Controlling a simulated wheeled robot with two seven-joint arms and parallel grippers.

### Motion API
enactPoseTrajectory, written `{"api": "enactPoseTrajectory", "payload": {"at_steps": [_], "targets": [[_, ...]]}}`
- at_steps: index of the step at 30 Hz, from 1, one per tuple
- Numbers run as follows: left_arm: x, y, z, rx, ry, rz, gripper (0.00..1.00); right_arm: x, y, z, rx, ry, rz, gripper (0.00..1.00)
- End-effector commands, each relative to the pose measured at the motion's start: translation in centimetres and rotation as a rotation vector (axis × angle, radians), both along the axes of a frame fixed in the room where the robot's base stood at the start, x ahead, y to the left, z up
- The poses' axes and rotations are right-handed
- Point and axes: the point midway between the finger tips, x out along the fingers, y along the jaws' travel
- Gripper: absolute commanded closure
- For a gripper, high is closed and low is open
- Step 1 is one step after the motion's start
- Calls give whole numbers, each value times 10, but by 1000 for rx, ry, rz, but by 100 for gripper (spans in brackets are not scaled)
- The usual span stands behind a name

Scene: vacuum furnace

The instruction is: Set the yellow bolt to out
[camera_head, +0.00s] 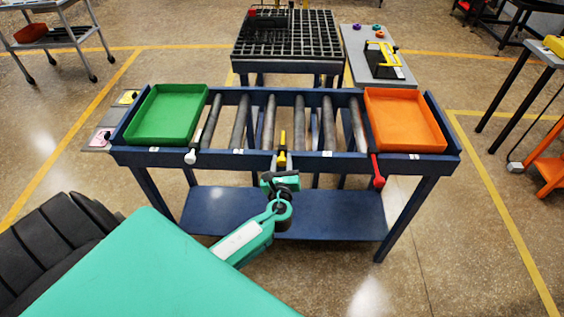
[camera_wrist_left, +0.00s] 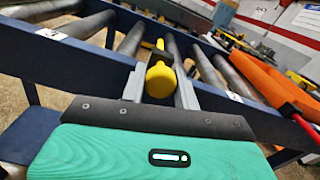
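The yellow bolt (camera_head: 282,147) is at the middle of the front rail of the blue roller table. Its round yellow knob (camera_wrist_left: 160,80) points toward my left gripper, with a yellow shaft behind it. My left gripper (camera_head: 281,178) is just in front of the rail, below the bolt in the head view. In the left wrist view, its two grey fingers (camera_wrist_left: 160,88) stand apart, one on each side of the knob. I see no clear grip on it; contact is hard to tell. My right gripper is not in view.
The blue table (camera_head: 220,157) carries a green tray (camera_head: 165,115) at left, rollers, and an orange tray (camera_head: 405,120) at right. A white-knobbed bolt (camera_head: 191,157) and a red-handled bolt (camera_head: 377,172) flank the yellow one. A black grid table (camera_head: 285,40) stands behind.

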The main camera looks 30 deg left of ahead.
Motion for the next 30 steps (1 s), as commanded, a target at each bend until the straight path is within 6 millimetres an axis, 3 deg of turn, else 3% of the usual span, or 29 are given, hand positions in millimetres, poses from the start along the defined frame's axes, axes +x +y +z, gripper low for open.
{"api": "enactPoseTrajectory", "payload": {"at_steps": [1, 4, 5, 10, 21, 30], "targets": [[0, 0, 0, 0, 0, 0, 79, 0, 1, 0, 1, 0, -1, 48], [0, 0, 0, 0, 0, 0, 99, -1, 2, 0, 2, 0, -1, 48], [0, 0, 0, 0, 0, 0, 100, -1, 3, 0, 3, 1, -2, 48], [-6, -4, 0, 0, 2, 0, 100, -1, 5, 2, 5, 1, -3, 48], [-60, -37, 0, 0, 2, 0, 100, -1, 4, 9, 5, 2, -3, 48], [-64, -40, -1, -1, 2, 0, 100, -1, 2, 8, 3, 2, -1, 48]]}}
